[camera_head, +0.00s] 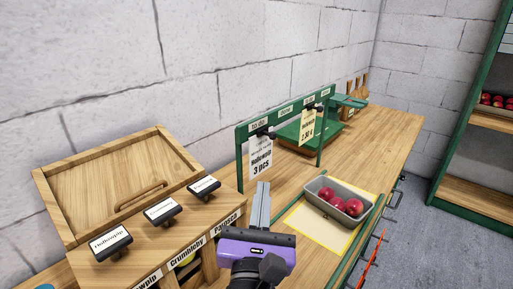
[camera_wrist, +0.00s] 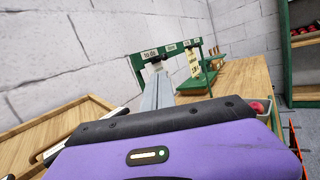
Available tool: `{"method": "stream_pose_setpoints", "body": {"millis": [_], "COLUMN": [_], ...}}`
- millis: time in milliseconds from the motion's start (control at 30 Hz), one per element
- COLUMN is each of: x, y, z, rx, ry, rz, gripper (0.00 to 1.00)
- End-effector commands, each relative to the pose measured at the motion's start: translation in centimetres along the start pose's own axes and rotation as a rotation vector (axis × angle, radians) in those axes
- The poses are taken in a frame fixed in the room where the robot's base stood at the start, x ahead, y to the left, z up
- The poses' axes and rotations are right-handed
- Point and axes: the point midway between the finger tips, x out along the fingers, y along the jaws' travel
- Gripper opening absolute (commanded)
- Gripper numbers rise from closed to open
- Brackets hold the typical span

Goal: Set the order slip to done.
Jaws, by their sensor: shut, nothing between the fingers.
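A white order slip (camera_head: 261,160) reading "3 pcs" hangs from a black clip at the left end of a green rail (camera_head: 240,140), under the label "to do". Further right on the rail, a second small label seems to read "done", but it is too small to be sure. A cream slip (camera_head: 306,127) with a price hangs further right. My gripper (camera_head: 263,187) is shut and empty, its tips just in front of and below the white slip. In the wrist view my gripper (camera_wrist: 160,82) covers most of the white slip (camera_wrist: 157,66).
A grey tray (camera_head: 324,208) with red apples stands on a yellow-edged mat (camera_head: 312,227) at right. A wooden bin with a sloped lid (camera_head: 110,190) and several black-clipped name cards is at left. A green scale-like platform (camera_head: 293,136) stands behind the rail.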

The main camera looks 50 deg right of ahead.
Motion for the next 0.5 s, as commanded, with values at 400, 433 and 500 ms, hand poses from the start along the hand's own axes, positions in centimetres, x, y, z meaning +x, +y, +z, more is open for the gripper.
{"method": "stream_pose_setpoints", "body": {"millis": [400,433,500], "x": [-0.01,-0.01,0.0], "y": [-0.57,-0.56,-0.56], "z": [-0.33,-0.33,-0.33], "rx": [-0.114,-0.113,-0.113], "ry": [0.014,0.014,0.014], "rz": [-0.021,-0.021,-0.021], "gripper": [0.0,0.0,0.0]}}
